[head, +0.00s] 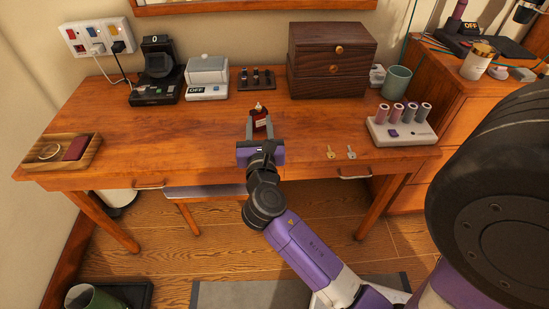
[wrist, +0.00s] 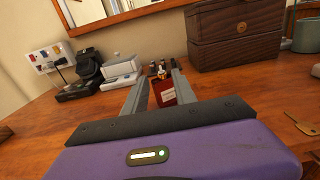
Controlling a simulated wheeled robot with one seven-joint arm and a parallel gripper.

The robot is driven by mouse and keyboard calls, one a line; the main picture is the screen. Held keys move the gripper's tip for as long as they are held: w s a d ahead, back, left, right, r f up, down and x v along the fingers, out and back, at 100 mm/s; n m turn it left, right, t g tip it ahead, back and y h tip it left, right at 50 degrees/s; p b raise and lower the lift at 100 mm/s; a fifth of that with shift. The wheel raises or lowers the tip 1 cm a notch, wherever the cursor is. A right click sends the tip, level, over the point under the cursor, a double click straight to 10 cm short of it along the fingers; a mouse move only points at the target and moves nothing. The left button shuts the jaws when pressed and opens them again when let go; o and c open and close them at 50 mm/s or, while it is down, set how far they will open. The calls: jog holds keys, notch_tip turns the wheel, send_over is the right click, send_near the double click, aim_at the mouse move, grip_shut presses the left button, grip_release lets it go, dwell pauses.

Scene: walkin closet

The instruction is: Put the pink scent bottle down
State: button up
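My gripper (head: 260,122) reaches over the middle of the wooden desk. Its two grey fingers stand on either side of a small bottle (head: 260,120), which looks deep red rather than pink, with a pale label and a light cap. In the wrist view the bottle (wrist: 164,92) fills most of the space between the fingers (wrist: 161,85), and they appear shut on it. It looks close to upright, leaning slightly. Its base is low over the desk; I cannot tell if it touches the wood.
On the desk (head: 200,135) stand a dark wooden box (head: 330,60), a small black rack (head: 256,78), a white box on a scale-like base (head: 207,78), and a roller holder (head: 402,130). Two keys (head: 340,152) lie right of my gripper. A wooden tray (head: 80,160) sits at left. Desk between is clear.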

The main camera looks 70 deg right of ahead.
jog(key=s+a+f+m+t+y, duration=0.25)
jog(key=a+f+y, duration=0.2)
jog(key=a, duration=0.55)
jog(key=s+a+f+m+t+y, duration=0.1)
jog(key=a+f+m+t+y, duration=0.3)
jog(key=a, duration=0.5)
jog(key=s+a+m+y, duration=0.5)
jog(key=s+a+m, duration=0.2)
jog(key=a, duration=0.3)
jog(key=s+a+r+m+t+y, duration=0.1)
jog(key=s+a+r+m+y, duration=0.2)
jog(key=s+r+m, duration=0.3)
jog(key=s+m, duration=0.1)
jog(key=m, duration=0.2)
jog(key=shift+s+a+r, duration=0.15)
jog(key=shift+a+r, duration=0.15)
jog(key=shift+a, duration=0.05)
